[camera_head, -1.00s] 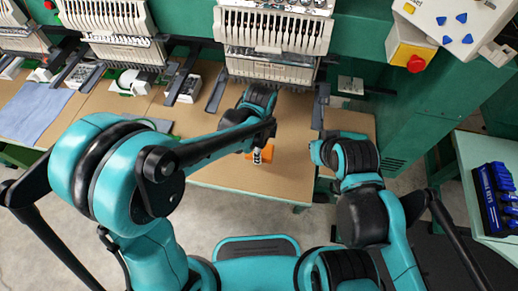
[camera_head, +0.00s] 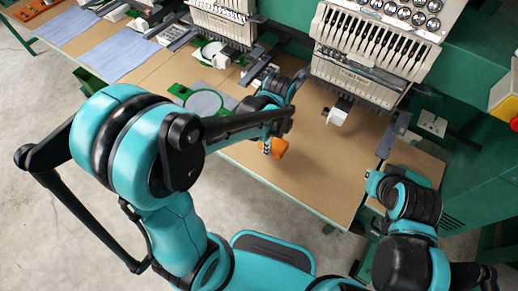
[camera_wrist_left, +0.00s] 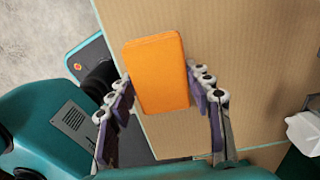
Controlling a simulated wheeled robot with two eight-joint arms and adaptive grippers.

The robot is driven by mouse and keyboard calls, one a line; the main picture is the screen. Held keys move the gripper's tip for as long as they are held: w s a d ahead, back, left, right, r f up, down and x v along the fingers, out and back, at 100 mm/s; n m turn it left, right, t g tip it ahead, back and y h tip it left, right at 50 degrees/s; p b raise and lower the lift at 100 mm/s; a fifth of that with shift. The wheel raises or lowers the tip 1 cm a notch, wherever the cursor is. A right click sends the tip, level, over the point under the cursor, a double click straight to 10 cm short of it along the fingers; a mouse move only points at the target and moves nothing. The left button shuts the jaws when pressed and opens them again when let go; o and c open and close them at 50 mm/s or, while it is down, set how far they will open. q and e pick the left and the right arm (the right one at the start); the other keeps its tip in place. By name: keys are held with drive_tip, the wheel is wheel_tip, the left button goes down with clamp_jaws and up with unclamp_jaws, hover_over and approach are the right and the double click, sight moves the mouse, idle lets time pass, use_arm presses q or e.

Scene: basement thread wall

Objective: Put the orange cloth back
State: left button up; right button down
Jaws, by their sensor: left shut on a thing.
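The orange cloth (camera_head: 279,147) is a folded, flat block over the front part of the brown table (camera_head: 325,170). My left gripper (camera_head: 268,146) is shut on it. In the left wrist view the cloth (camera_wrist_left: 155,72) sits between the two fingers, one on each side. The cloth looks held above the board, but the exact gap is hard to judge.
Embroidery machine heads (camera_head: 370,55) overhang the back of the table. Blue-grey cloths (camera_head: 105,55) lie on the table further left. A green hoop with grey fabric (camera_head: 203,102) lies just left of my left gripper. The board's front right is clear.

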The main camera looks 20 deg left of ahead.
use_arm(q)
drive_tip(key=b, duration=0.2)
hover_over(257, 151)
wheel_tip(257, 151, down, 4)
drive_tip(key=shift+f+b, duration=0.75)
drive_tip(key=shift+f, duration=1.15)
drive_tip(key=shift+s, duration=0.1)
drive_tip(key=shift+f, duration=0.2)
drive_tip(key=o, duration=1.1)
drive_tip(key=shift+r, duration=0.1)
